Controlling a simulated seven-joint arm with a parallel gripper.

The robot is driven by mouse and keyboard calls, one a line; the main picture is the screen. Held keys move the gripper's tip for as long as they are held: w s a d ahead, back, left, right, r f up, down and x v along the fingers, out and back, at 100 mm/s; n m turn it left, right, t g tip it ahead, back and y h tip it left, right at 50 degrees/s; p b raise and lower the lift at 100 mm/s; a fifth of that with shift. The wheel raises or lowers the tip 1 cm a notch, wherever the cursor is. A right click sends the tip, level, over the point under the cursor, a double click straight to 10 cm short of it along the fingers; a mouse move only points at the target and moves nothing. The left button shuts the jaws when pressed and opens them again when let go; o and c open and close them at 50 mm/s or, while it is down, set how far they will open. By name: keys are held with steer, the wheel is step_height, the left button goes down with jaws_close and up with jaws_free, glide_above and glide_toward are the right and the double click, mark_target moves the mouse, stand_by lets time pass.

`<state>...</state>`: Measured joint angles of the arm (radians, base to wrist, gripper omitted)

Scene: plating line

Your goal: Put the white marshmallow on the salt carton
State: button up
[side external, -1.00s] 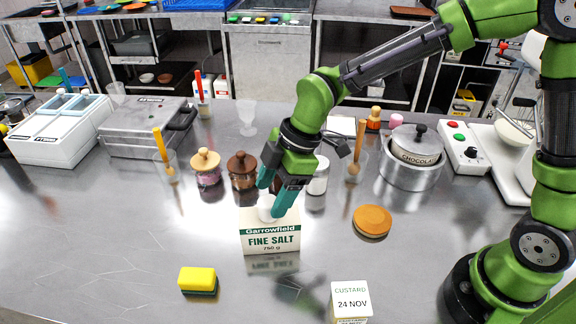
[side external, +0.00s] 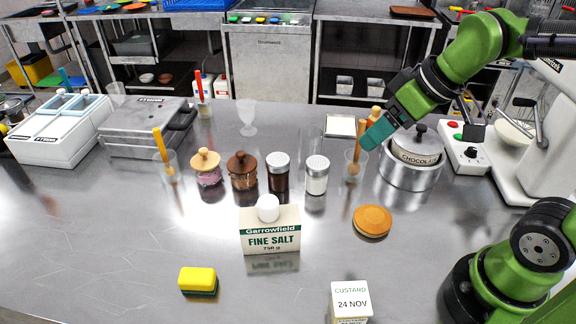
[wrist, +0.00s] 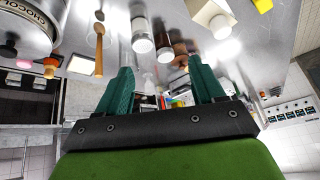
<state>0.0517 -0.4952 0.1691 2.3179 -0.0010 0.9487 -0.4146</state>
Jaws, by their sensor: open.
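The white marshmallow (side external: 268,208) rests on top of the salt carton (side external: 270,238), which stands upright on the steel counter. In the wrist view the marshmallow (wrist: 221,27) and the carton (wrist: 202,9) show at the top right. My gripper (side external: 370,143) is well away from them, up and to the right, near the chocolate pot. In the wrist view its two teal fingers (wrist: 163,88) are spread apart with nothing between them.
Two jars with wooden lids (side external: 206,167) and two shakers (side external: 317,175) stand behind the carton. A chocolate pot (side external: 416,152) is at the right. The front left counter is clear.

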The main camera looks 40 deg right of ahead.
steer(key=s+d+m, duration=0.1)
steer(key=m, duration=0.1)
steer(key=s+d+m+t, duration=0.1)
steer(key=m, duration=0.1)
steer(key=s+d+m, duration=0.1)
steer(key=s+m, duration=0.1)
steer(key=shift+s+d+f, duration=0.1)
steer(key=shift+d, duration=0.2)
